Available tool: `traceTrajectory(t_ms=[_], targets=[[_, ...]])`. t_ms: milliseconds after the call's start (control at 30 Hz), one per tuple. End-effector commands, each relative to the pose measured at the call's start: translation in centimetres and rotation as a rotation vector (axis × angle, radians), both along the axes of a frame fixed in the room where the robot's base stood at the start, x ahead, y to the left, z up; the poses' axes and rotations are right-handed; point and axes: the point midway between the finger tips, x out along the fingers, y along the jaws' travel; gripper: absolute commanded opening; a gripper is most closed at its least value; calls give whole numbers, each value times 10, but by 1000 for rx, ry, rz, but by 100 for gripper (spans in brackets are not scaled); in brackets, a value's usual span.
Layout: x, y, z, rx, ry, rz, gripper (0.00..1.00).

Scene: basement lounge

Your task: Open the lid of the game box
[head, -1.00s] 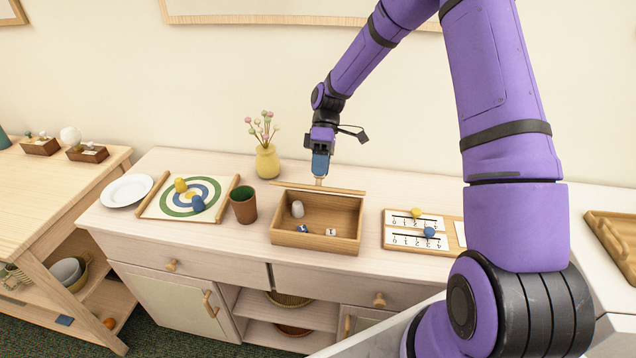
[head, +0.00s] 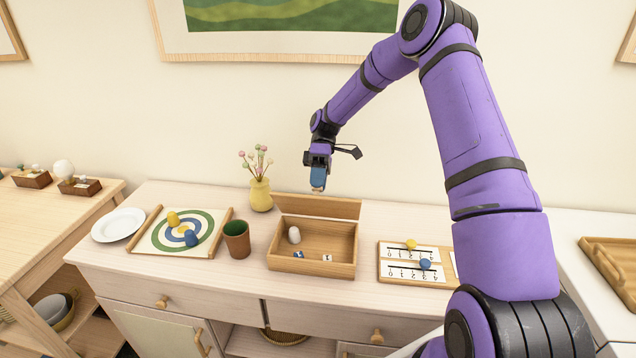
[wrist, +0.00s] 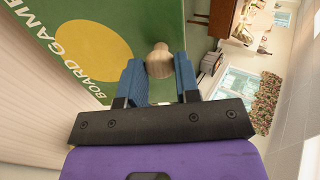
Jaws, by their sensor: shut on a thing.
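The game box (head: 313,267) is an open wooden box on the cabinet top. Its lid (head: 318,207) stands up along the back rim, bare wooden inner face showing. In the wrist view the lid's green outer face (wrist: 140,25) shows a yellow circle and "BOARD GAME" lettering. A round wooden knob (wrist: 158,58) sits between the blue fingers of my gripper (wrist: 158,72), which are shut on it. In the head view my gripper (head: 318,187) is at the lid's top edge, where the knob is hidden. A white piece (head: 294,235) and two small dice (head: 299,254) lie inside the box.
Left of the box are a brown cup (head: 237,240), a target mat (head: 163,236) and a white plate (head: 118,224). A yellow vase (head: 260,194) with flowers stands close behind. A number board (head: 394,264) lies to the right. The wall is behind.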

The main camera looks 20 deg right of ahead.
Motion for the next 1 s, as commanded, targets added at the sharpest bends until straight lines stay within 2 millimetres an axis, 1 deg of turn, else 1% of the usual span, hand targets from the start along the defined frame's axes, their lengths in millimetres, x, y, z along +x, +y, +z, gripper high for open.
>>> traceTrajectory(t_ms=[767, 800, 867, 900, 1000], targets=[[0, 1, 1, 1, 0, 1, 0], [0, 1, 1, 1, 0, 1, 39], [0, 1, 1, 1, 0, 1, 53], [0, 1, 1, 1, 0, 1, 56], [0, 1, 0, 1, 0, 1, 56]])
